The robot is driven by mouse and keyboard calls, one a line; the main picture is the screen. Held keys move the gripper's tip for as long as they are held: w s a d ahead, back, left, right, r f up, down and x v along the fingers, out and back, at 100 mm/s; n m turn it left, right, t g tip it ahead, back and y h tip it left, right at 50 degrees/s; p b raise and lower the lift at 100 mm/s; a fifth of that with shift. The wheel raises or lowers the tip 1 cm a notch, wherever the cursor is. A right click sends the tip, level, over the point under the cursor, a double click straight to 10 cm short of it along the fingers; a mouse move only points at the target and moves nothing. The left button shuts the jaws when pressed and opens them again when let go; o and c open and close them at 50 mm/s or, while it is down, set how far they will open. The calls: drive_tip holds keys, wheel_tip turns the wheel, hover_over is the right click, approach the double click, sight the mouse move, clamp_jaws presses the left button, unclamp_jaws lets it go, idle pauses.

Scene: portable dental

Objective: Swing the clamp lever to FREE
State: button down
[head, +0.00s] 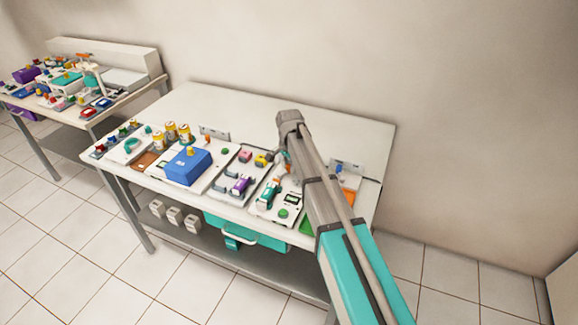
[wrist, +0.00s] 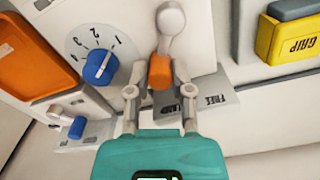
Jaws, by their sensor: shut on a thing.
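The clamp lever (wrist: 159,72) has a grey arm and an orange tip, and hangs from a round grey pivot (wrist: 170,18) in the wrist view. My gripper (wrist: 159,92) is shut on the orange tip, with one grey finger on each side. Below and to the right is a grey label plate (wrist: 222,98) reading FREE, with a partly hidden word ending in LAMP beside it. The lever tip is at the left of the FREE lettering. In the head view my arm reaches over the table's right part and hides the lever.
A blue dial (wrist: 97,67) with numbers, an orange tray (wrist: 35,62) and a blue-tipped lever (wrist: 76,127) lie to the left. A yellow GRIP block (wrist: 290,38) is to the right. The white table (head: 250,105) has a bare back strip.

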sight(278, 170)
drive_tip(key=shift+w+n, duration=0.1)
drive_tip(key=shift+n, duration=0.2)
drive_tip(key=n, duration=0.1)
drive_tip(key=a+n, duration=0.1)
drive_tip(key=n, duration=0.1)
drive_tip(key=shift+w, duration=0.35)
drive_tip(key=n, duration=0.2)
drive_tip(key=a+n, duration=0.1)
drive_tip(key=shift+w+a+n, duration=0.1)
drive_tip(key=shift+w+n, duration=0.15)
drive_tip(key=shift+n, duration=0.05)
drive_tip(key=n, duration=0.1)
drive_tip(key=a+n, duration=0.1)
drive_tip(key=n, duration=0.1)
drive_tip(key=shift+a+n, duration=0.1)
drive_tip(key=shift+n, duration=0.2)
drive_tip(key=shift+a+n, duration=0.3)
drive_tip(key=shift+n, duration=0.5)
drive_tip(key=shift+a+n, duration=0.25)
drive_tip(key=shift+n, duration=0.55)
drive_tip(key=c, duration=0.5)
unclamp_jaws()
drive_tip(key=shift+d+m, duration=0.15)
drive_tip(key=shift+m, duration=0.15)
